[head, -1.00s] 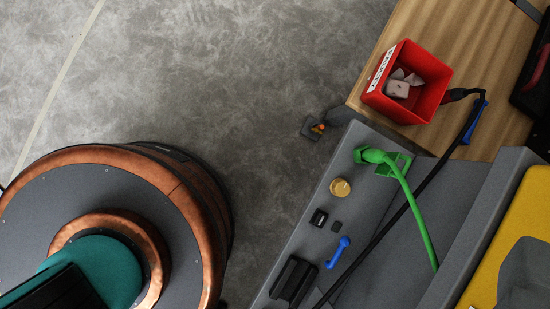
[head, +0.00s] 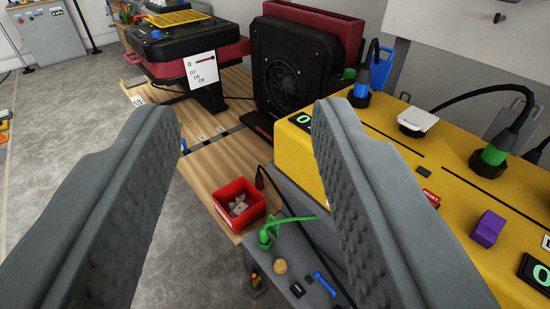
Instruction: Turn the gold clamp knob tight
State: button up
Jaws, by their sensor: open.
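The gold clamp knob (head: 280,267) is a small round piece on the grey ledge at the lower middle of the head view. A green fitting (head: 266,238) stands just behind it and a blue lever (head: 324,283) lies to its right. My gripper (head: 250,125) is open and empty, with its two grey textured fingers spread wide on either side of the picture. The knob shows in the gap between the fingers, well beyond them and apart from them.
A red bin (head: 239,204) with pale pieces stands on the wooden table (head: 200,180). A black cable runs beside the ledge. A yellow housing (head: 400,160) with connectors fills the right. A black fan unit (head: 285,75) stands behind. Grey floor is open at left.

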aim_at(280, 267)
jog(key=k+l+z, duration=0.1)
jog(key=k+z, duration=0.3)
jog(key=k+l+z, duration=0.4)
jog(key=j, duration=0.1)
